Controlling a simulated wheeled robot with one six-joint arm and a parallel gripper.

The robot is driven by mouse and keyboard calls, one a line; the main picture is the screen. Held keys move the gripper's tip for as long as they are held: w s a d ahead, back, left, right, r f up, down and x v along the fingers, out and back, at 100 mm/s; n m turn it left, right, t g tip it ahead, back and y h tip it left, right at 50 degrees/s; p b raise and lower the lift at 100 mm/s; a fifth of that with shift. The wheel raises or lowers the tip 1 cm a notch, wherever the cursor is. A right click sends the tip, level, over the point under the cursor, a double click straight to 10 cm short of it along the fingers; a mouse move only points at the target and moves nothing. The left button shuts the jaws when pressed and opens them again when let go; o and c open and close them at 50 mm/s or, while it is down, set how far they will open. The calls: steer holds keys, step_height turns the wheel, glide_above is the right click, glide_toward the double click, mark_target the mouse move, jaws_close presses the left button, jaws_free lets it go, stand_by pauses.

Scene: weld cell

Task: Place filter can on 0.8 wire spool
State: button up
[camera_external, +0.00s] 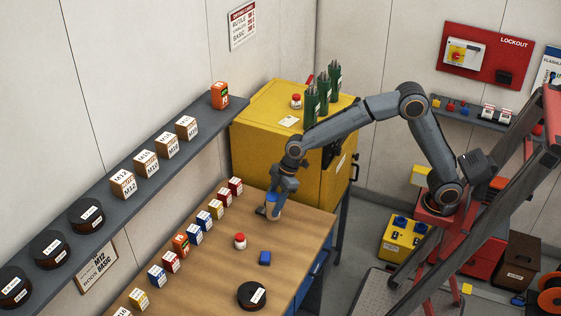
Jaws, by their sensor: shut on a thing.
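My gripper (271,203) is at the far right part of the wooden workbench, pointing down. It is shut on a small can with a blue part and a tan part, which looks like the filter can (273,211). The fingers hide some of it, and I cannot tell whether it touches the bench. A black wire spool (252,295) with a white label lies flat at the bench's front. More black spools (86,216) lie on the grey wall shelf. The spool labels are too small to read, so I cannot tell which is 0.8.
A row of small boxes (198,234) lines the back of the bench (215,284). A yellow cabinet (265,122) with green bottles stands behind. A ladder (478,178) rises at right.

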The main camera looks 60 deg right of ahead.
steer(key=s+a+r+n+p, duration=0.1)
steer(key=a+r, duration=0.2)
steer(key=a, duration=1.3)
steer(key=n+p, duration=0.1)
steer(key=p, duration=0.3)
glide_above(251, 292)
steer(key=shift+g+y, duration=0.3)
steer(key=shift+g, duration=0.1)
steer(key=shift+s+f, duration=0.1)
steer(key=shift+f, duration=4.1)
steer(key=shift+f+n, duration=0.15)
steer(key=shift+n, duration=0.15)
steer(key=o, duration=1.1)
